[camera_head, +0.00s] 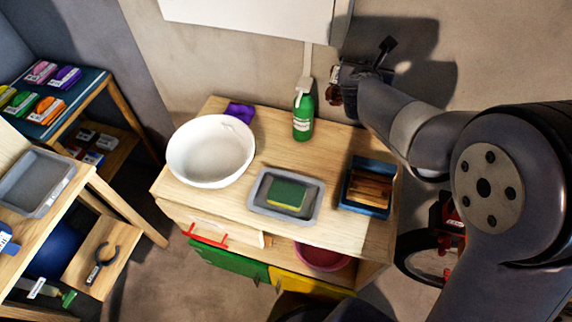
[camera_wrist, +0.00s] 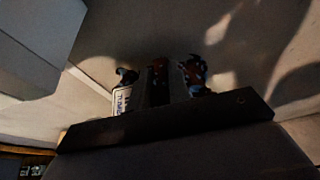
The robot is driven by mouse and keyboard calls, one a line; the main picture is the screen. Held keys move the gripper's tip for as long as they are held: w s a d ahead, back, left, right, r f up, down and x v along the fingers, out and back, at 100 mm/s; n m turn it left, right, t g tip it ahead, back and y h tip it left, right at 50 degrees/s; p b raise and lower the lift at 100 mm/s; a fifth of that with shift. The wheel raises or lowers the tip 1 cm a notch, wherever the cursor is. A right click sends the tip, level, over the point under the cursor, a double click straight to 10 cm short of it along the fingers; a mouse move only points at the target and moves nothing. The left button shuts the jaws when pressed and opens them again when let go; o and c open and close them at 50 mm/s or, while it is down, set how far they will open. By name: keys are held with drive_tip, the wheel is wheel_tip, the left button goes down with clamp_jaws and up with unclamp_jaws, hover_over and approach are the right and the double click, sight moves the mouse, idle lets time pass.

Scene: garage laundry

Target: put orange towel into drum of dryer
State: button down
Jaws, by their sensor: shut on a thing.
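My gripper (camera_head: 342,86) is raised near the wall, right of the green bottle. It is shut on a small dark reddish-brown thing (camera_head: 335,97), too dim for me to tell what it is. An orange folded item with a white label (camera_head: 48,109), which may be the orange towel, lies on the blue-topped shelf at far left, apart from my gripper. I see no dryer or drum in either view.
A wooden cabinet (camera_head: 235,215) carries a white basin (camera_head: 210,150), green bottle (camera_head: 303,120), grey tray (camera_head: 262,203) with a sponge, and blue box (camera_head: 362,208). A white wall unit (camera_head: 250,15) is above. A wheel (camera_head: 425,262) stands right of the cabinet.

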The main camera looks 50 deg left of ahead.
drive_tip(key=b, duration=0.8)
hover_over(345, 146)
wheel_tip(345, 146, down, 11)
drive_tip(key=shift+w+f+b, duration=0.1)
drive_tip(key=shift+f+b, duration=0.7)
drive_tip(key=shift+f, duration=4.35)
drive_tip(key=shift+f+b, duration=0.25)
drive_tip(key=shift+b, duration=0.1)
drive_tip(key=c, duration=1.3)
unclamp_jaws()
drive_tip(key=shift+r, duration=0.1)
drive_tip(key=shift+r, duration=0.1)
